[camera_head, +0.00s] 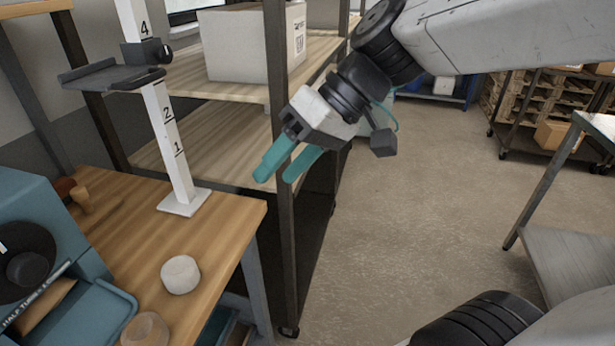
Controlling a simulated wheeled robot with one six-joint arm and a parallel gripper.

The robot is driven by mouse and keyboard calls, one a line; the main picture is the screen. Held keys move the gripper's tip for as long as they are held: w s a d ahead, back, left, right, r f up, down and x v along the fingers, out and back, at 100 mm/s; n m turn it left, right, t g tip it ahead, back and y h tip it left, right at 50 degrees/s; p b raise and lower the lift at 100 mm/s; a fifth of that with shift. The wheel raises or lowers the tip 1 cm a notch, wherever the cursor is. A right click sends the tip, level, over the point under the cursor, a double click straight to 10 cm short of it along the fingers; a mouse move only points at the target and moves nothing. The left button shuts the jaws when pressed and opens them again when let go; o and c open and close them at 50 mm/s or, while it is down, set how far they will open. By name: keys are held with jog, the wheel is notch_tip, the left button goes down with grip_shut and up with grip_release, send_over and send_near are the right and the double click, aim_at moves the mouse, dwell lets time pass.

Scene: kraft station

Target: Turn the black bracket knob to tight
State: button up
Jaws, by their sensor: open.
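The black bracket (112,75) is a flat dark shelf on a white upright post (167,125) marked with numbers 1, 2 and 4; the bracket sits where 3 would be. Its black knob (165,54) sticks out on the right side of the post. The post's white foot (184,203) stands on the wooden bench. My gripper (278,175) has teal fingers, is open and empty, and hangs to the right of the post, lower than the knob and well apart from it. The knob's turn position cannot be told.
A teal machine (45,240) with a black dial stands at the bench's left. A white roll (180,274) and a tan roll (146,330) stand on the wooden bench (225,222). A dark rack post (281,150) is close to my gripper. A white box (255,45) sits on the rack shelf.

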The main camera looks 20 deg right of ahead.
jog(key=shift+s+d+f+m+h, duration=0.2)
jog(key=shift+s+d+f+h, duration=0.2)
jog(key=shift+s+d, duration=0.2)
jog(key=shift+s+d+f+m+h, duration=0.2)
jog(key=shift+s+d+f+h, duration=0.2)
jog(key=shift+s+d, duration=0.15)
jog(key=s+d+f+m+h, duration=0.3)
jog(key=s+d+h, duration=0.3)
jog(key=d, duration=0.5)
jog(key=shift+s+d+f+m, duration=0.15)
jog(key=shift+s+f+m, duration=0.2)
jog(key=shift+s+m, duration=0.25)
